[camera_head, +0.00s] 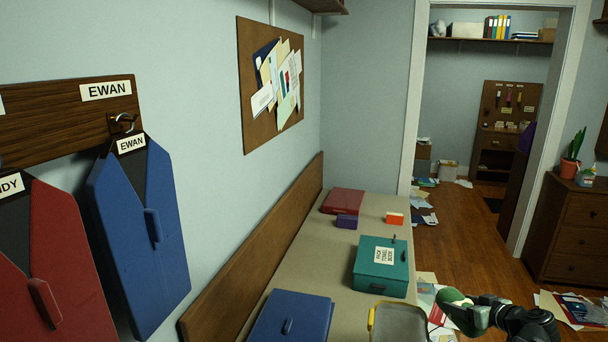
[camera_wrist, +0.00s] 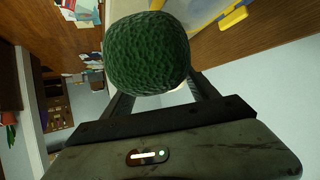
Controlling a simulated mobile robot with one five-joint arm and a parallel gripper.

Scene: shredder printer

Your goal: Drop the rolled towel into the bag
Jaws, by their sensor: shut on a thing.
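The rolled towel is a dark green, textured roll (camera_wrist: 148,52) held between the two fingers of my gripper (camera_wrist: 160,92) in the wrist view. In the head view, the green roll (camera_head: 453,296) shows at the tip of my gripper (camera_head: 468,308), at the lower right, beside the bench's right edge. No open bag is plain to me.
Papers (camera_head: 425,290) litter the floor. A drawer chest (camera_head: 575,230) stands right.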

